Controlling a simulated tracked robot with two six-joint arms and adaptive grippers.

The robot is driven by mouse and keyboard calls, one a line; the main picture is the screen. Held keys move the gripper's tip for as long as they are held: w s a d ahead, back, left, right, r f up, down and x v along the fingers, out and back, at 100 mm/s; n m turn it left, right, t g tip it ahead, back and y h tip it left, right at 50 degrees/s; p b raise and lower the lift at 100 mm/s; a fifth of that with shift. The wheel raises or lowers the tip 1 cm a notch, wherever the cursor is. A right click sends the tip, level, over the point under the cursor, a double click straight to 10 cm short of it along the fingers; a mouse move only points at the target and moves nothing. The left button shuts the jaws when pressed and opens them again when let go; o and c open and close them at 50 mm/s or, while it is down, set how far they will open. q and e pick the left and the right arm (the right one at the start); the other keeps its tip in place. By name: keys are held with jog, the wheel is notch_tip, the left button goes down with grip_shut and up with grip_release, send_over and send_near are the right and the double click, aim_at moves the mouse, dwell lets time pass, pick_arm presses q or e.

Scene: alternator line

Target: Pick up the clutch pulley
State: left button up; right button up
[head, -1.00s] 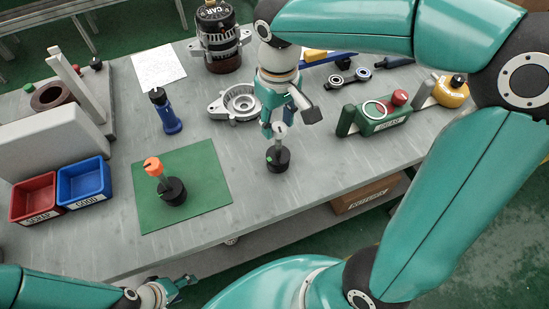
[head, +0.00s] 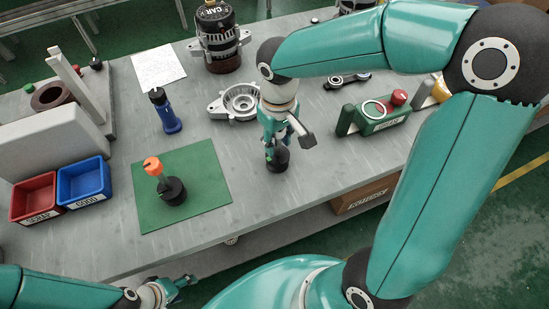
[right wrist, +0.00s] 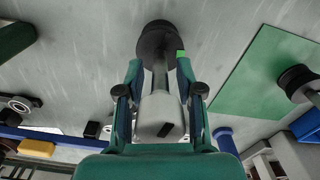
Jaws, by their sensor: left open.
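A black round pulley-like part (head: 279,165) with a grey-topped stem stands upright on the grey table, right of the green mat. I take it as the clutch pulley. My right gripper (head: 274,148) points down over it and hides most of its stem. In the right wrist view, the black part (right wrist: 157,40) lies just beyond my right gripper (right wrist: 160,76), whose open fingers straddle the stem and grey top with a gap at the tips. A similar black part with an orange top (head: 172,190) stands on the mat. My left gripper (head: 184,283) is open, empty and low, before the table's front edge.
The green mat (head: 215,190) lies left of the right gripper. A blue tool (head: 167,115) stands behind it. A silver housing (head: 238,102) is close behind the right gripper. A green control box (head: 380,118) stands to the right. Red (head: 35,197) and blue (head: 84,182) bins are left.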

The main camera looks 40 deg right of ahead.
grip_shut()
jog(key=shift+r, duration=0.2)
